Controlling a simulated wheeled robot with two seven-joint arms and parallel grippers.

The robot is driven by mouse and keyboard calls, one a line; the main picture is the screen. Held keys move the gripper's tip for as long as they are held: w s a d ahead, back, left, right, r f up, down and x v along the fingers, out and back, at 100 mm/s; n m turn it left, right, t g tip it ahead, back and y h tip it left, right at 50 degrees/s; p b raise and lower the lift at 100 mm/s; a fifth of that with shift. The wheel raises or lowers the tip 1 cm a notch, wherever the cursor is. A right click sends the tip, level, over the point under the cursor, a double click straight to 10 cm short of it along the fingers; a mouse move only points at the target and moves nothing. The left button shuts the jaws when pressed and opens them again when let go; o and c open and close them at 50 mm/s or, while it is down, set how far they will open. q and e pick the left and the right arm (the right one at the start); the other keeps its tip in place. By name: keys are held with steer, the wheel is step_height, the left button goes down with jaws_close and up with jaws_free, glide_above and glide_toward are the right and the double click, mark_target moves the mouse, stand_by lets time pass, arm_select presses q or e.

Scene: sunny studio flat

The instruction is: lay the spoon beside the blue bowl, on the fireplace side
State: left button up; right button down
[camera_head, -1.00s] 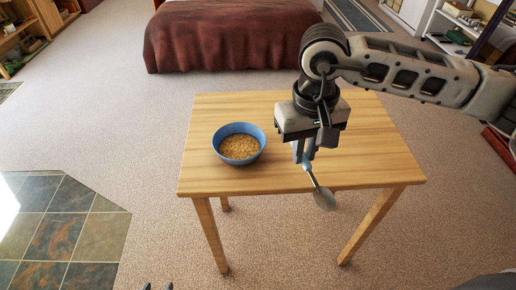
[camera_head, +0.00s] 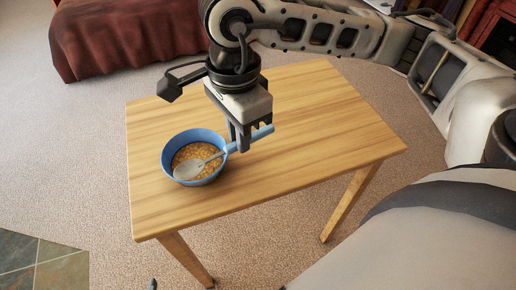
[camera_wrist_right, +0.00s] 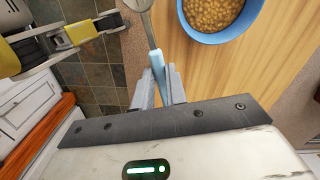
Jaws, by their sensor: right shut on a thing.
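The blue bowl (camera_head: 166,160), filled with golden cereal, stands upright near the table's left edge. It also shows at the top of the wrist view (camera_wrist_right: 208,36). My right gripper (camera_head: 240,147) is shut on the blue handle of the spoon (camera_head: 262,133). The spoon's grey head overlaps the bowl in the head view. In the wrist view the spoon (camera_wrist_right: 156,62) appears left of the bowl, apart from it, its head cut by the frame's top. It looks held above the table. A small dark tip (camera_head: 152,284) at the bottom edge may be my left gripper; its jaws cannot be made out.
The wooden table (camera_head: 320,130) is clear to the right of the bowl. Slate floor tiles (camera_head: 60,270) lie at lower left; no fireplace itself is visible. A bed with a dark red cover (camera_head: 120,40) stands behind. White cabinets (camera_wrist_right: 20,110) show in the wrist view.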

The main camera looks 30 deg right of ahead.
steer(key=s+f+m+b, duration=0.1)
steer(key=s+m, duration=0.1)
steer(key=m, duration=0.4)
steer(key=m+b, duration=0.6)
steer(key=m, duration=1.3)
glide_above(258, 160)
steer(key=s, duration=0.1)
steer(key=f, duration=1)
steer(key=shift+a+f, duration=0.3)
steer(key=shift+f, duration=0.1)
steer(key=shift+w+d+f, duration=0.2)
steer(key=shift+w+f, duration=0.1)
steer(key=shift+f, duration=0.2)
steer(key=f, duration=0.3)
steer(key=shift+w+d+f, duration=0.1)
steer(key=shift+w+f, duration=0.1)
steer(key=shift+f, duration=0.05)
arm_select(q)
steer(key=shift+w+d+f+t+h, duration=0.2)
steer(key=shift+w+d+f, duration=0.1)
steer(key=shift+f, duration=0.25)
steer(key=shift+w+d+f+t+h, duration=0.1)
steer(key=shift+w+d+f+t, duration=0.15)
steer(key=shift+f, duration=0.3)
